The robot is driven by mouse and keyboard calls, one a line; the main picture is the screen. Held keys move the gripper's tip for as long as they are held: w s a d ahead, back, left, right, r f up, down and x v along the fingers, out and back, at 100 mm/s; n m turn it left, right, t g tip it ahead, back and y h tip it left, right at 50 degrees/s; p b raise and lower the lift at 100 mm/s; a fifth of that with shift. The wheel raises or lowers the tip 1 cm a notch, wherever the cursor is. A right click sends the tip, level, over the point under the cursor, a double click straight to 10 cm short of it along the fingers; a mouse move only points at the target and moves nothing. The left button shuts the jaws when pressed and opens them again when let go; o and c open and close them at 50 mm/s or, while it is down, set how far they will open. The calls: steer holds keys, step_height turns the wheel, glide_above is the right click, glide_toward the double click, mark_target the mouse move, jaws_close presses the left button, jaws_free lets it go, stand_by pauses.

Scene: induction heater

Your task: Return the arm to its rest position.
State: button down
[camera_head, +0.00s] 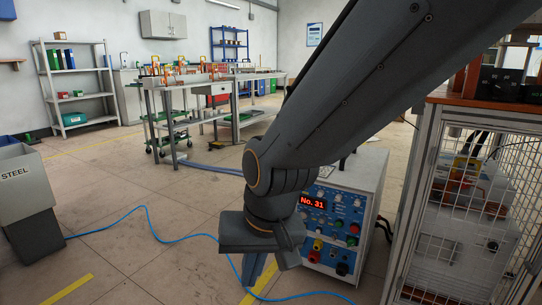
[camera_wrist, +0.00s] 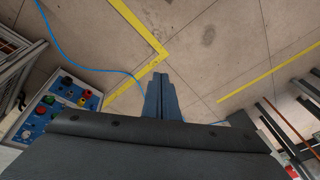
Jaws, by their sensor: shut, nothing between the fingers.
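My gripper (camera_head: 257,272) hangs at the end of my dark grey arm in the head view, pointing down in front of the heater's control box. Its fingers are together and hold nothing. In the wrist view the gripper (camera_wrist: 160,88) shows as two blue-grey fingers side by side against the floor. The induction heater's control box (camera_head: 330,225) has a blue front with a red "No. 31" display, knobs and buttons. My arm hides part of its left side and top. The control box also shows at the left of the wrist view (camera_wrist: 42,122).
A caged frame (camera_head: 410,200) stands close on the right. A grey bin marked STEEL (camera_head: 22,190) is at the left. A blue cable (camera_head: 150,230) crosses the floor. A workbench (camera_head: 170,90) and a shelf (camera_head: 75,95) stand at the back. The left middle floor is mostly clear.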

steer(key=s+d+r+n+g, duration=0.25)
steer(key=s+n, duration=0.25)
steer(key=s, duration=0.8)
steer(key=d+r+m+p, duration=0.2)
steer(key=d+r+p, duration=0.5)
steer(key=p, duration=0.6)
steer(key=d+r+m+h+p, duration=0.1)
steer(key=d+r+p, duration=0.5)
steer(key=r+p, duration=0.6)
steer(key=d+r+m+h+p, duration=0.1)
steer(key=d+r+m+p, duration=0.3)
steer(key=d+r+p, duration=0.3)
step_height(320, 180, up, 3)
steer(key=p, duration=0.6)
steer(key=shift+w+d+p, duration=0.3)
steer(key=shift+d, duration=0.05)
steer(key=shift+a, duration=0.1)
